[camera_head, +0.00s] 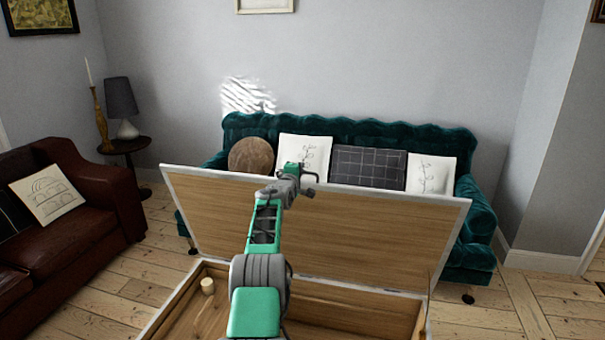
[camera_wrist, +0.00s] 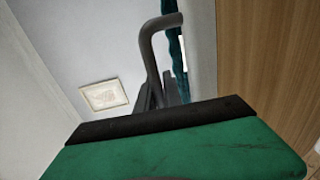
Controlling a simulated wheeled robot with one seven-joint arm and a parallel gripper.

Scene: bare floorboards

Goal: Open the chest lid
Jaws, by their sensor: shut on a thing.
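The chest lid (camera_head: 370,240) is wooden with a pale edge and stands raised, roughly upright, at the far side of the chest box (camera_head: 310,293). The box below is open and its wooden inside shows. My gripper (camera_head: 306,178) is at the lid's upper edge, left of its middle, shut on that edge. In the wrist view the lid's wooden face (camera_wrist: 265,70) fills the right side, beside my gripper's grey finger (camera_wrist: 160,35). The exact grip on the edge is partly hidden by my own gripper.
A small pale cylinder (camera_head: 207,285) is inside the box at left. A green sofa (camera_head: 390,137) with cushions stands close behind the lid. A brown leather sofa (camera_head: 70,220) is at left, near a side table (camera_head: 125,147) with a lamp (camera_head: 121,100). Bare floorboards show at right.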

